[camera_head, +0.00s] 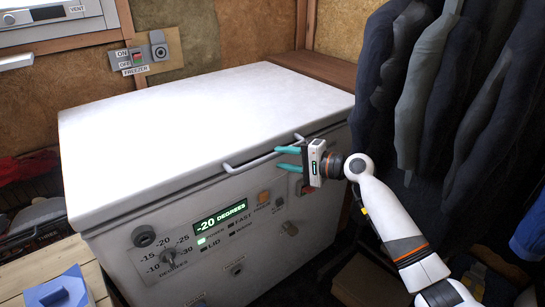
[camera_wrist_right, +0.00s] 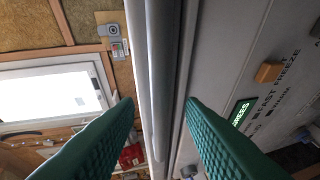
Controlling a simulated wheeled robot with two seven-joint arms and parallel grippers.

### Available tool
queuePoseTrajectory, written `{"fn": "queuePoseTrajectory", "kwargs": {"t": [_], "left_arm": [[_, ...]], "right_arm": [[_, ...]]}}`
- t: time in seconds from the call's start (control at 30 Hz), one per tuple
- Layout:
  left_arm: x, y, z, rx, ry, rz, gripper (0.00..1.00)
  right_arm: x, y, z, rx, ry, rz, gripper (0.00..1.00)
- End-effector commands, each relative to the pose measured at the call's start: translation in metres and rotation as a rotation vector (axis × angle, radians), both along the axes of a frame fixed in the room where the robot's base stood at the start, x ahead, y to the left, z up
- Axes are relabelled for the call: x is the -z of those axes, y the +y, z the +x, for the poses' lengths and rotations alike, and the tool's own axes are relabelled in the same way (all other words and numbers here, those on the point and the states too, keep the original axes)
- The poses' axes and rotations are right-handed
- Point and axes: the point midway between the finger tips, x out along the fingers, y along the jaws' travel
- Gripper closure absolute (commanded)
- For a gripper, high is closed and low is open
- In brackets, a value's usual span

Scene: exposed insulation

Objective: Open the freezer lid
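The white chest freezer (camera_head: 200,270) stands in front of me. Its lid (camera_head: 200,120) lies flat and closed. A pale bar handle (camera_head: 250,161) runs along the lid's front edge. My right gripper (camera_head: 277,159) is at the handle's right part, its teal fingers apart, one above the other, pointing left. In the right wrist view my right gripper (camera_wrist_right: 160,102) is open, with the grey handle bar (camera_wrist_right: 163,80) running between the fingers' lines. I cannot tell whether a finger touches it. My left gripper is not in view.
Dark hanging coats (camera_head: 430,90) crowd the right side behind my right arm. A freezer switch panel (camera_head: 145,53) is on the back wall. A blue object (camera_head: 62,290) lies on a wooden surface at lower left. The lid's top is clear.

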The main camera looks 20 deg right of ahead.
Motion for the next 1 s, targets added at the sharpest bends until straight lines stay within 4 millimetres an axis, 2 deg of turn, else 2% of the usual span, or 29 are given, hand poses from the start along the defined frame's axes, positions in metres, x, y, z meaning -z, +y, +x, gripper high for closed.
{"fn": "queuePoseTrajectory", "kwargs": {"t": [0.1, 0.3, 0.63, 0.67, 0.87, 1.0], "left_arm": [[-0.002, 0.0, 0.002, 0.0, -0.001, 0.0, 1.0], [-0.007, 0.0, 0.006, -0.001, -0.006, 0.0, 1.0], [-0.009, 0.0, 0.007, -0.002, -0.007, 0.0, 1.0], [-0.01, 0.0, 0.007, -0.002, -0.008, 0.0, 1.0], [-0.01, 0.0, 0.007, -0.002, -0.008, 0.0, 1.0], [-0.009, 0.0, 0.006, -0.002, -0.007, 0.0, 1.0]], "right_arm": [[0.004, 0.015, 0.015, -0.001, 0.0, 0.0, 0.64], [0.008, 0.028, 0.03, 0.001, 0.0, 0.0, 0.64], [0.009, 0.03, 0.032, 0.001, -0.001, -0.002, 0.64], [0.009, 0.03, 0.032, 0.001, -0.001, -0.002, 0.66], [0.009, 0.03, 0.032, 0.001, 0.001, -0.002, 0.98], [0.009, 0.03, 0.032, 0.001, 0.001, -0.002, 1.0]]}}
